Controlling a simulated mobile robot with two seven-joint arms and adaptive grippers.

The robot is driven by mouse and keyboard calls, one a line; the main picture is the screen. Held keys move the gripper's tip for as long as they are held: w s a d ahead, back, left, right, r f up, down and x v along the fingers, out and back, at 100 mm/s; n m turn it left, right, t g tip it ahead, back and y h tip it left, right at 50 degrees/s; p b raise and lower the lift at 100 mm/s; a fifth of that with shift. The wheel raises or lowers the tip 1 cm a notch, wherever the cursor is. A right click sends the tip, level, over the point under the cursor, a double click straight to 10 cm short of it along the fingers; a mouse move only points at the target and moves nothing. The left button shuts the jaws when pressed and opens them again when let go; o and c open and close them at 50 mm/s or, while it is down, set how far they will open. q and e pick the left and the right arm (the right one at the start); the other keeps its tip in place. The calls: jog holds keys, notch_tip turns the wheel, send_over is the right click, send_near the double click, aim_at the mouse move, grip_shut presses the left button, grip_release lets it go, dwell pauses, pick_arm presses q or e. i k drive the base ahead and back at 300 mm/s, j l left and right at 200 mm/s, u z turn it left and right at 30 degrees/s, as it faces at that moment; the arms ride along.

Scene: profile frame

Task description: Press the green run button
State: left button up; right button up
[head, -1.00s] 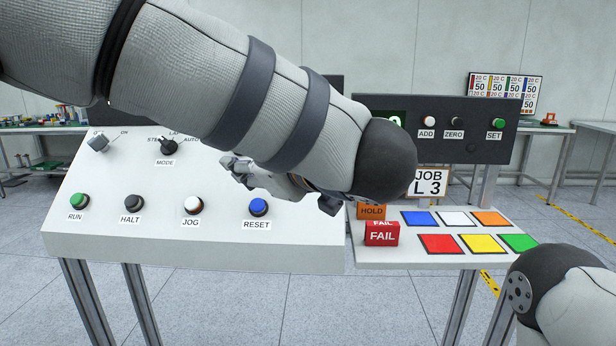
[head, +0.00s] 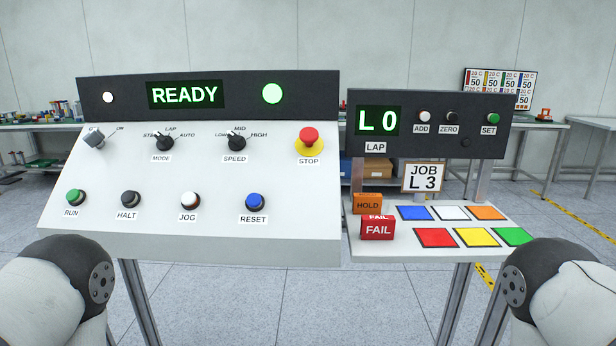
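The green RUN button (head: 73,196) is at the lower left of the sloped white control panel (head: 300,235), above its RUN label. Nothing covers it. The display (head: 185,95) above the panel reads READY, and a green lamp (head: 272,93) beside it is lit. Neither gripper shows in the head view. Only rounded parts of my arms show, at the lower left and lower right corners, apart from the panel.
HALT (head: 129,199), JOG (head: 190,200) and RESET (head: 255,202) buttons share the row. A red STOP button (head: 309,139) and knobs sit above. At right, a counter (head: 377,120) reads L 0, behind HOLD and FAIL blocks (head: 378,228) and coloured squares.

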aim_at(74, 196)
jog(key=u, duration=1.3)
